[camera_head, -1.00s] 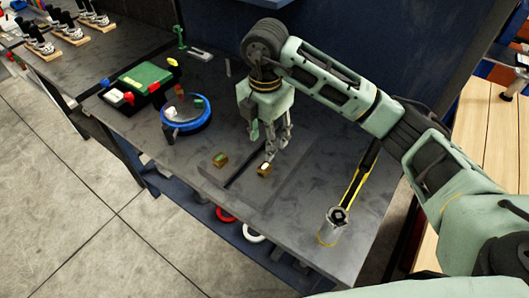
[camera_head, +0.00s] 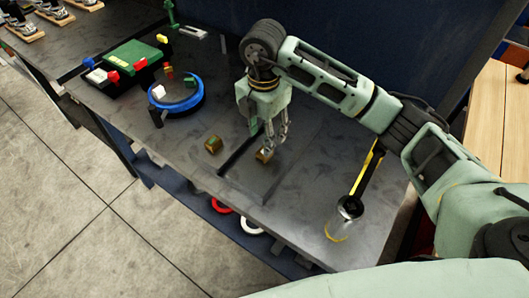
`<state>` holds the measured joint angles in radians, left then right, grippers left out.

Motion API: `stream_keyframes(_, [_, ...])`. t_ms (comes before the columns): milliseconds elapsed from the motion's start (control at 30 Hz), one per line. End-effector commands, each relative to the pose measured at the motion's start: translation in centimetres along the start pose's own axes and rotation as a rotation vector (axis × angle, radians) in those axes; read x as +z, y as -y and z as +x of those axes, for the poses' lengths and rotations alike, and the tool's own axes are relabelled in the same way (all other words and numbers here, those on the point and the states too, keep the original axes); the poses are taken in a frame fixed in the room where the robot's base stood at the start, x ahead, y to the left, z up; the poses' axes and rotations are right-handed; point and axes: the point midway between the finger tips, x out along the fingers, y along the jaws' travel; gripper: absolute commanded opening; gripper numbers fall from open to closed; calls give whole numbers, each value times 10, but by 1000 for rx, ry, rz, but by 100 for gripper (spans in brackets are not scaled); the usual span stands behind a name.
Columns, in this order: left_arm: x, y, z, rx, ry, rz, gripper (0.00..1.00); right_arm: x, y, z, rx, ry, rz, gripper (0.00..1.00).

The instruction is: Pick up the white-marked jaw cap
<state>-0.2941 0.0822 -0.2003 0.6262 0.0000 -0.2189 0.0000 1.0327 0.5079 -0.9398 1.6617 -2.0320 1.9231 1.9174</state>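The white-marked jaw cap (camera_head: 263,156) is a small brown block on the grey table, right at the fingertips of my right gripper (camera_head: 272,146). The fingers point down and overlap the cap's upper part, so its white mark is mostly hidden. I cannot tell whether the fingers are shut on the cap or only beside it. The cap appears to rest on the table. A similar brown block with a green mark, the other jaw cap (camera_head: 213,144), lies to its left and apart from the gripper. My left gripper is not in view.
A blue-rimmed round plate (camera_head: 203,103) with small coloured pieces stands at the left, near a green-topped black box (camera_head: 138,62). A clear cylinder (camera_head: 339,227) stands near the table's front right, beside a yellow-edged black bar (camera_head: 367,172). The table between is mostly clear.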

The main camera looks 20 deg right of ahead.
Motion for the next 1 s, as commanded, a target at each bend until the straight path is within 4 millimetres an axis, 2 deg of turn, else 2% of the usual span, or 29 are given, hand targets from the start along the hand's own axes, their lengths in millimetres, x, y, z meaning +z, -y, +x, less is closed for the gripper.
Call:
stream_keyframes(33, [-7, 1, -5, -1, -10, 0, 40, 0, 1, 4, -2, -1, 1, 45])
stream_keyframes(133, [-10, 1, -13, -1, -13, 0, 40, -1, 2, 14, -3, -2, 0, 45])
stream_keyframes(267, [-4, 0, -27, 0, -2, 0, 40, -1, 5, 34, -6, -2, 1, 45])
stream_keyframes(400, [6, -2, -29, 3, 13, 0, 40, -1, 4, 52, -2, -1, 1, 45])
stream_keyframes(700, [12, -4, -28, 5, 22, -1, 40, -1, 3, 58, 1, 1, 0, 44])
stream_keyframes(1000, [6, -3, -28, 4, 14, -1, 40, -1, 3, 57, 1, 0, 0, 18])
